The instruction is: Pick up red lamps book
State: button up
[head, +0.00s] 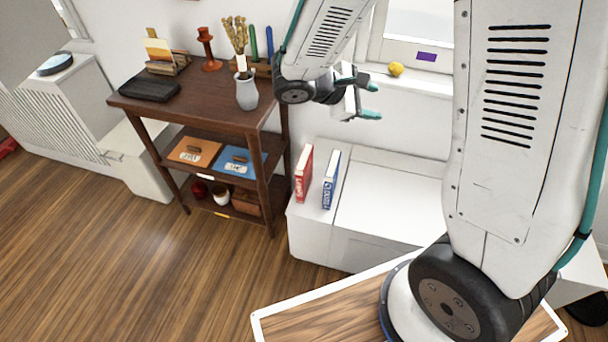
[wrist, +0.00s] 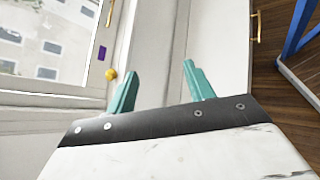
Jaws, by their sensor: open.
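The red lamps book (head: 303,174) stands upright on a low white cabinet (head: 385,190), near its left edge, in the head view. A blue book (head: 330,180) stands just to its right, with a small gap between them. My gripper (head: 372,101) is above and to the right of both books, apart from them. In the wrist view its two teal fingers (wrist: 160,88) are spread apart with nothing between them. Neither book shows in the wrist view.
A brown wooden shelf (head: 190,100) with a vase (head: 246,92) and other objects stands left of the white cabinet. A yellow object (head: 395,69) sits on the windowsill, and also shows in the wrist view (wrist: 111,74). The cabinet top right of the books is clear.

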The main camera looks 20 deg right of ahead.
jog(key=w+a+f+n+t+h, duration=0.1)
jog(key=w+a+f+n+t, duration=0.2)
jog(key=w+f+n, duration=0.3)
jog(key=n+t+y, duration=0.5)
jog(key=n+t, duration=0.3)
jog(key=n, duration=0.3)
send_near(303, 163)
jog(key=x, duration=0.4)
jog(key=shift+w+a+f, duration=0.15)
jog(key=shift+f, duration=0.35)
jog(key=shift+w+f, duration=0.2)
jog(key=shift+f, duration=0.05)
jog(key=x, duration=0.7)
grip_shut()
